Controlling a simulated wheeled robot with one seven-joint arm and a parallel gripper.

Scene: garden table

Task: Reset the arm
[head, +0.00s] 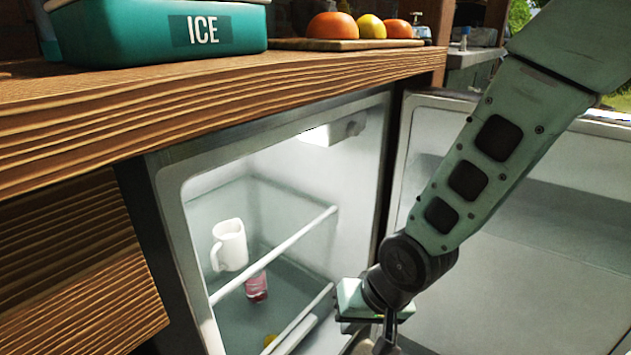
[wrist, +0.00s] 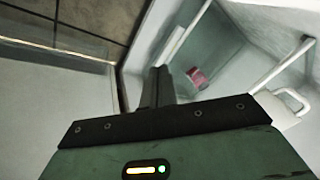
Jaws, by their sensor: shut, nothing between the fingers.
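My arm reaches down from the upper right in the head view, in front of the open fridge. My gripper (head: 386,344) is at the bottom edge of that view, by the fridge opening, with its fingertips cut off or hard to see. In the wrist view my gripper (wrist: 160,85) shows as dark fingers close together, with nothing between them. It is apart from the white mug and the pink item in the fridge.
The fridge (head: 165,190) stands open under a wooden counter (head: 200,95), its door (head: 560,240) swung to the right. Inside are a white mug (head: 229,246) on the upper shelf and a pink item (head: 257,287) below. A teal ICE box (head: 130,35) and fruit on a board (head: 300,44) sit above.

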